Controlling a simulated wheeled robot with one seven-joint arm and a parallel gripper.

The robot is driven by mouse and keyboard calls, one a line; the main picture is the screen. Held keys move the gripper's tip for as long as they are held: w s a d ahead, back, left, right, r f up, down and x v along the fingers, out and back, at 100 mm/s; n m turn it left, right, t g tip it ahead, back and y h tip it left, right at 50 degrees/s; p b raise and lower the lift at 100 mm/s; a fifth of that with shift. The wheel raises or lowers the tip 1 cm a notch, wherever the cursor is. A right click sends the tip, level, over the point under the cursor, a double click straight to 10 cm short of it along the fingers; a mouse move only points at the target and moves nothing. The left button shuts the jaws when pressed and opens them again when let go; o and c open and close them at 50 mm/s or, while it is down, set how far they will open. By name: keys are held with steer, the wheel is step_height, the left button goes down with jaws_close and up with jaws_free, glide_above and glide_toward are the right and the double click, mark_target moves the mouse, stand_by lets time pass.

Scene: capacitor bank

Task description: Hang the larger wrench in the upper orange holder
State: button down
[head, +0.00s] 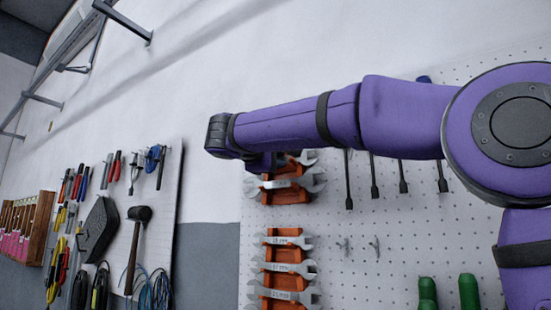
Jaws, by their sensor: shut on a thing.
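The upper orange holder (286,196) is on the white pegboard, its top hidden behind my arm. A grey wrench (284,183) lies across it, with an open jaw sticking out at the right. Part of another wrench end (309,157) shows just above, right under my arm. I cannot tell which wrench is the larger, nor whether either is seated or held. My purple arm reaches in from the right, and its far end is left of and above the holder. My gripper's jaws do not show; the arm hides that area.
A lower orange holder (285,303) carries several wrenches one above another. Screwdrivers (375,178) hang right of the upper holder, close under my arm. Green-handled tools (468,292) are at the bottom right. A second board (166,210) with pliers, a mallet and cables is at the left.

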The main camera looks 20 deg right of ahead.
stand_by(0.4)
steer(key=c, duration=1)
jaws_free()
steer(key=shift+o, duration=0.2)
steer(key=v, duration=1)
steer(key=shift+s+a, duration=0.2)
steer(key=shift+a, duration=0.15)
